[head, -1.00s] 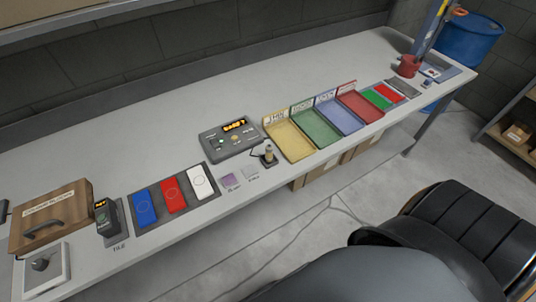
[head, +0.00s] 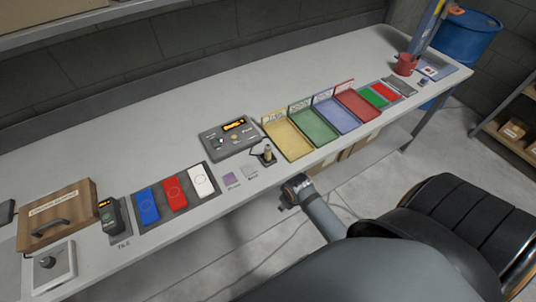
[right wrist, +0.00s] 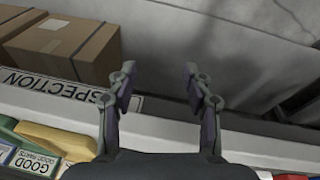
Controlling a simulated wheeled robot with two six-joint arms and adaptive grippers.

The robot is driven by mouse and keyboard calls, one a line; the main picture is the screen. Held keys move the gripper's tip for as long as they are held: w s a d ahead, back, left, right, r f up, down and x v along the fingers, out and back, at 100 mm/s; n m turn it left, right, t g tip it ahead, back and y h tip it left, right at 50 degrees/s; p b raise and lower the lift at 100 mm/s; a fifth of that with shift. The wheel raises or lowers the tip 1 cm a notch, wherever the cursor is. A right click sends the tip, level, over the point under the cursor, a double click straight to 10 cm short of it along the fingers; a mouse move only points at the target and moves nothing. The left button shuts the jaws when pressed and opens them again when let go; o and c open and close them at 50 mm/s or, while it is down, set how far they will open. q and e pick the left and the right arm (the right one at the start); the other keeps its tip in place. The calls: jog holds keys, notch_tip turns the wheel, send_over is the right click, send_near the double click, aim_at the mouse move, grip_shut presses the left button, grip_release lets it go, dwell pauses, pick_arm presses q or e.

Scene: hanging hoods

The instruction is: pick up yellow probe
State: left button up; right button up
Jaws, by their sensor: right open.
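I cannot make out the probe in the right wrist view. My left gripper is not in view.
Cardboard boxes (right wrist: 63,47) sit below the bench. The back of the bench is clear.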

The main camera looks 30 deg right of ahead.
jog(key=w+r+n, duration=0.2)
jog(key=w+r, duration=0.1)
jog(key=r, duration=0.7)
notch_tip(320, 180, up, 10)
jog(key=n+g+y, duration=0.1)
jog(key=n+g, duration=0.2)
jog(key=n, duration=0.6)
send_over(268, 146)
jog(key=shift+w+p, duration=0.25)
jog(key=shift+p, duration=0.1)
notch_tip(268, 146, down, 6)
jog(key=b, duration=0.5)
jog(key=shift+r+b, duration=0.15)
jog(key=shift+b, duration=0.2)
jog(key=shift+s+f+b, duration=0.2)
jog(key=shift+f+b, duration=0.8)
notch_tip(268, 146, down, 2)
jog(key=shift+f+p, duration=0.1)
jog(key=shift+p, duration=0.25)
jog(key=shift+w+f, duration=0.1)
jog(key=shift+f, duration=0.25)
grip_shut()
